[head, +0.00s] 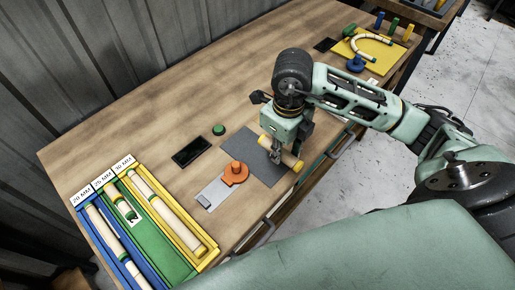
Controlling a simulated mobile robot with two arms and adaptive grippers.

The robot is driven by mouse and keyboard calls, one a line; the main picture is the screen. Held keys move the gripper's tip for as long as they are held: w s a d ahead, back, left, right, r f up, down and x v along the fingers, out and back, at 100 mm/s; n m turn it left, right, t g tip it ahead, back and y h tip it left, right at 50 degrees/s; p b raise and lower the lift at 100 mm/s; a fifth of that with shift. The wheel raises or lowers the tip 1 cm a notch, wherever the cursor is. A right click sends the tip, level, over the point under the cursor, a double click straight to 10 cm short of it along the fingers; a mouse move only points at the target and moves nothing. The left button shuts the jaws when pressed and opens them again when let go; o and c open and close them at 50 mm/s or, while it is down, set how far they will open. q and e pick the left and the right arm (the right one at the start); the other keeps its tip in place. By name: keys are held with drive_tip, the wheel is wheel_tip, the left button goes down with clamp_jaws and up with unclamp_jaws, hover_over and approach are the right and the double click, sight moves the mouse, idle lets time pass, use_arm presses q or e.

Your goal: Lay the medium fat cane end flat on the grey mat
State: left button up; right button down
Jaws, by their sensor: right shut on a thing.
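The cane end (292,161) is a short, thick, pale piece with yellow at its ends. My right gripper (276,156) points down over the grey mat (264,174) and is shut on the middle of this piece. The piece lies across the mat's upper right part in the picture. I cannot tell whether it touches the mat or hangs just above it. The fingers hide part of its middle. My left gripper is not in view.
An orange tool on a grey metal plate (212,190) lies left of the mat. A black tray (191,152) and a green knob (219,129) are nearby. A labelled rack (159,238) holds canes in blue, green and yellow slots. A yellow board (366,62) carries a bent cane.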

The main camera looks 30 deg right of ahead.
drive_tip(key=p, duration=0.3)
hover_over(258, 155)
wheel_tip(258, 155, down, 5)
drive_tip(key=shift+f, duration=0.15)
wheel_tip(258, 155, down, 4)
drive_tip(key=shift+r+p, duration=0.15)
drive_tip(key=shift+p, duration=0.5)
drive_tip(key=shift+f, duration=0.2)
drive_tip(key=shift+f, duration=0.1)
drive_tip(key=shift+f+b, duration=0.15)
drive_tip(key=shift+b, duration=0.2)
drive_tip(key=c, duration=1.4)
unclamp_jaws()
drive_tip(key=shift+c, duration=0.2)
